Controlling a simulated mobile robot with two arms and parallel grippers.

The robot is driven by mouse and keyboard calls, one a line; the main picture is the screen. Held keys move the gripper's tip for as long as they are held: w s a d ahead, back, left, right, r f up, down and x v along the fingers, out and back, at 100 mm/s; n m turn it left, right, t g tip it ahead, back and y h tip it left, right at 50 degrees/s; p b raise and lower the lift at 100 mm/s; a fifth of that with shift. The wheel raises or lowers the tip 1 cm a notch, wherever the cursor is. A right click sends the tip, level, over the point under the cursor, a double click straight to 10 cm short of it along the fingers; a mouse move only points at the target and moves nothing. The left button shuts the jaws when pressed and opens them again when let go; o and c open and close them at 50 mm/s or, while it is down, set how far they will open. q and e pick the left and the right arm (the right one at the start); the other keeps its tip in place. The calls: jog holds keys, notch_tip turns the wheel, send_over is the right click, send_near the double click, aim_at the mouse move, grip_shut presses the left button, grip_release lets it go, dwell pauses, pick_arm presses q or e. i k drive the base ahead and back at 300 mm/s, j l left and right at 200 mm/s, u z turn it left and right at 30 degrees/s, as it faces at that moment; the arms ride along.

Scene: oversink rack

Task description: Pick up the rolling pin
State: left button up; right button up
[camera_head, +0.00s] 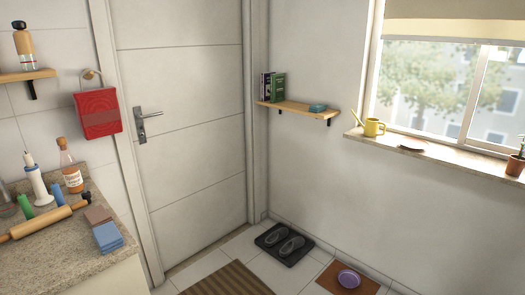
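The rolling pin (42,221) is light wood and lies on the speckled stone counter (75,258) at the left of the head view. Neither of my grippers shows in this view.
A door (180,120) stands beyond; a striped mat (228,280) lies on the floor.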

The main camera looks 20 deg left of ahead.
aim_at(18, 232)
jog(key=i+u, duration=0.45)
jog(key=i+l+u, duration=0.1)
jog(key=i+u, duration=0.4)
jog(key=i+l+u, duration=0.25)
jog(key=u, duration=0.2)
jog(key=i+l+u, duration=0.45)
